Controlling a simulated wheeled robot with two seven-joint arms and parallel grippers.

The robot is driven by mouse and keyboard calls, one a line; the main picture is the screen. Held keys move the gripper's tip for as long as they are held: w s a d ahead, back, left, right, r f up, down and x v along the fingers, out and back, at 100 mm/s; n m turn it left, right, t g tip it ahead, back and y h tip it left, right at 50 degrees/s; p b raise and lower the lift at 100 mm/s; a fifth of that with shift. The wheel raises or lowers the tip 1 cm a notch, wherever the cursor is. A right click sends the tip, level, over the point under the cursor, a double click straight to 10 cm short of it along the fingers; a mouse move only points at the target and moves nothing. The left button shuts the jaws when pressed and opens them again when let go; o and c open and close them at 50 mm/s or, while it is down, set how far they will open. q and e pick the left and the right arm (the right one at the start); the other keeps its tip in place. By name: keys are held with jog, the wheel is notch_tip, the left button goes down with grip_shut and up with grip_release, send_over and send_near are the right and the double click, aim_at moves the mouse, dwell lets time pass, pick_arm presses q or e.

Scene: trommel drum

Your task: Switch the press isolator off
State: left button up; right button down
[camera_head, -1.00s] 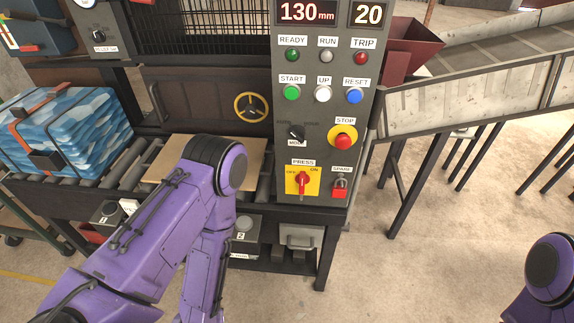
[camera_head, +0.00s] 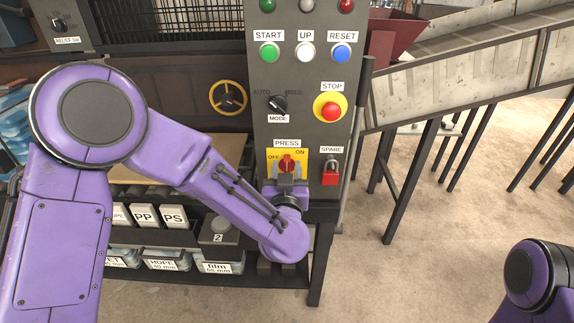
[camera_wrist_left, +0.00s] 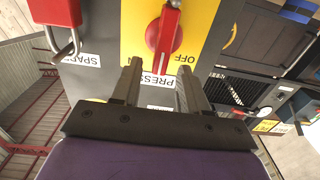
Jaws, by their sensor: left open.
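The press isolator is a red rotary knob (camera_head: 286,161) on a yellow plate, under a PRESS label, with OFF marked at left and ON at right. In the left wrist view, upside down, the red knob (camera_wrist_left: 163,32) has its handle running to the top edge, with OFF beside it. My left gripper (camera_head: 287,174) is in front of the lower part of the plate and partly hides it. In the left wrist view its two fingers (camera_wrist_left: 158,68) are apart and empty, pointing at the plate near the knob. Contact cannot be told. My right gripper is out of view.
A red padlock (camera_head: 330,173) hangs under the SPARE label just right of the isolator, and also shows in the wrist view (camera_wrist_left: 56,14). The red STOP button (camera_head: 331,111) and black MODE switch (camera_head: 277,104) are above.

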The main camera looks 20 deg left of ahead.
pick_arm(q)
jog(key=shift+x, duration=1.15)
grip_shut()
jog(key=shift+s, duration=0.1)
